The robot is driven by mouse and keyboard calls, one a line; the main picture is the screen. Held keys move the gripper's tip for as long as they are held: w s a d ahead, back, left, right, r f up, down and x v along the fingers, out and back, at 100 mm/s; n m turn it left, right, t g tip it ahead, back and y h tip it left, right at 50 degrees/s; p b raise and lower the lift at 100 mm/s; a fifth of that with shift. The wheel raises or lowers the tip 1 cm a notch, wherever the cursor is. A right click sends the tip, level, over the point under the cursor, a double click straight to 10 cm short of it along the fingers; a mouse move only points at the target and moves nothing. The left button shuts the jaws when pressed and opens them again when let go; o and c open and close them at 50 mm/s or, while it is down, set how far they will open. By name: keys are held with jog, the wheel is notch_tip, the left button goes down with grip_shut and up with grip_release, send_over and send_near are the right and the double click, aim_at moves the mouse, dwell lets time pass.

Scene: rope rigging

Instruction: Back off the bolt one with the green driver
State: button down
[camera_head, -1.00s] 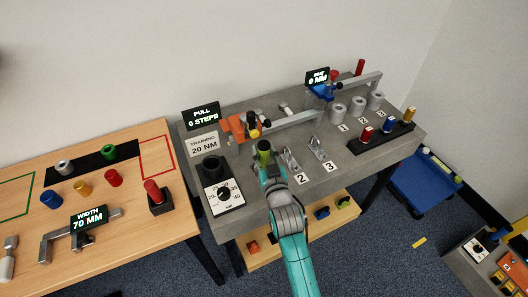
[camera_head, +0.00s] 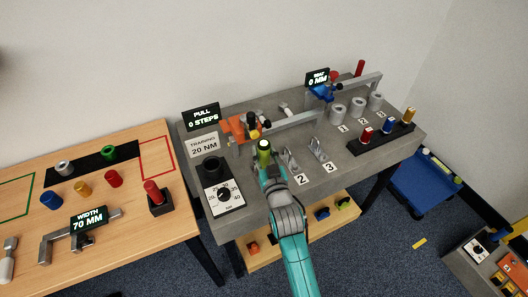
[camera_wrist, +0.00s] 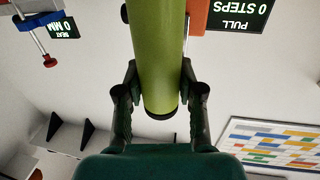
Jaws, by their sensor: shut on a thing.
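My gripper (camera_head: 267,168) is shut on the green driver (camera_head: 264,147) above the front part of the grey bench (camera_head: 322,190). In the wrist view the green driver (camera_wrist: 158,55) stands between the two fingers, its dark-rimmed end low between them. Metal brackets with plates 2 (camera_head: 301,180) and 3 (camera_head: 330,167) show just right of my gripper. No plate 1 shows in this row, and bolt one is not visible; my arm and gripper cover the spot left of plate 2. Whether the driver touches a bolt cannot be told.
An orange clamp (camera_head: 234,127) and a grey bar stand behind my gripper. A dial box (camera_head: 224,195) is to its left. A black rack (camera_head: 381,139) with red, blue and yellow handles is to the right. A wooden table stands at the left.

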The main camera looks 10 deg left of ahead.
aim_at(264, 143)
jog(key=shift+r, duration=2.75)
